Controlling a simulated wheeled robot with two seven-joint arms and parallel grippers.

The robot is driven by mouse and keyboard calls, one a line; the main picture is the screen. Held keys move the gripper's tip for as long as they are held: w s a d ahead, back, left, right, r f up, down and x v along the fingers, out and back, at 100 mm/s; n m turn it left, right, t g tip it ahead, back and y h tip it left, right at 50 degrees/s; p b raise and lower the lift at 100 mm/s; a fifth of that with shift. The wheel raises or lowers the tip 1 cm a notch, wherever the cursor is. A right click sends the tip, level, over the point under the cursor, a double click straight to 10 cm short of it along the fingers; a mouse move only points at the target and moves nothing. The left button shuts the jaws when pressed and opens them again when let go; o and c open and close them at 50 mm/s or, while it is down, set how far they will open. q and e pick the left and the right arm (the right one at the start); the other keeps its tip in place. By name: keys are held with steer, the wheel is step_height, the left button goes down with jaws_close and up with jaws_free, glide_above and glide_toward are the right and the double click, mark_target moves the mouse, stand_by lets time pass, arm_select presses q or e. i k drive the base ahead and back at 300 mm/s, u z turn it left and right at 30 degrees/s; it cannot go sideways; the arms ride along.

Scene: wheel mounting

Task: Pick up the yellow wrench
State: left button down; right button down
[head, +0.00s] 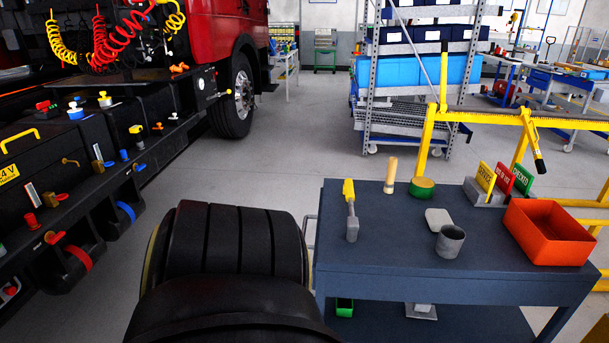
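A tool with a yellow upper part and a grey lower part (351,210) is on the dark blue-grey cart top (395,270), near its left edge. It looks like the yellow wrench, though its exact shape is hard to tell at this size. Nothing touches it from above, and the space around it on the cart is open. Neither of my grippers shows in the head view.
The cart also carries a wooden-handled item (391,175), a green round container (422,188), a grey cup (449,241), small signs (503,180) and an orange bin (549,233). Large black tyres (230,240) stand left of it. A yellow frame (427,135) stands behind.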

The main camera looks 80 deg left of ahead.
mark_target(353, 223)
steer(key=z, duration=1.9)
steer(key=k, duration=0.35)
steer(key=u, duration=2.65)
